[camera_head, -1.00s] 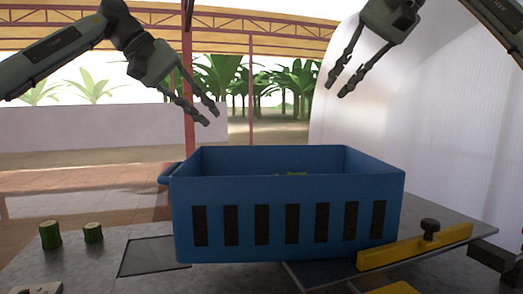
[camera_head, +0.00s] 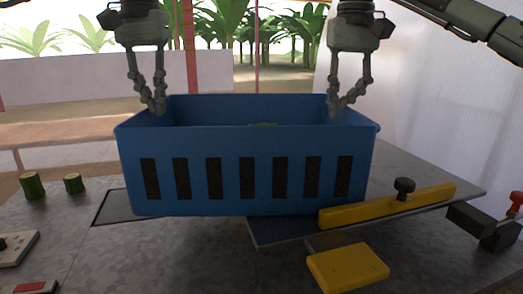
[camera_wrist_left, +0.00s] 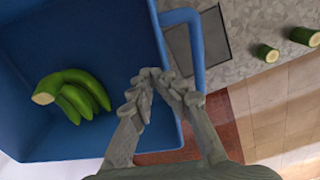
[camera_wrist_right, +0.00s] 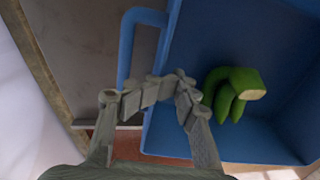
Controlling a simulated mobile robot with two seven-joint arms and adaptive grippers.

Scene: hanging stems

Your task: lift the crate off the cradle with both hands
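A blue crate (camera_head: 245,145) with dark slots along its front stands above a dark plate (camera_head: 285,232) with a yellow bar (camera_head: 388,206), the cradle area. I cannot tell whether the crate's underside still touches it. My left gripper (camera_head: 158,109) is at the left rim; the left wrist view shows its tips (camera_wrist_left: 158,74) drawn together at that wall by the side handle (camera_wrist_left: 195,45). My right gripper (camera_head: 336,110) is at the right rim, its tips (camera_wrist_right: 174,78) also drawn together at the wall beside the other handle (camera_wrist_right: 127,50). The pinched spots are partly hidden by the fingers.
Green bananas (camera_wrist_left: 72,92) lie inside the crate. Two cut green stem pieces (camera_head: 32,185) (camera_head: 73,183) stand on the grey table at left. A yellow block (camera_head: 347,266) lies in front. A red-topped clamp (camera_head: 515,200) is at the right edge.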

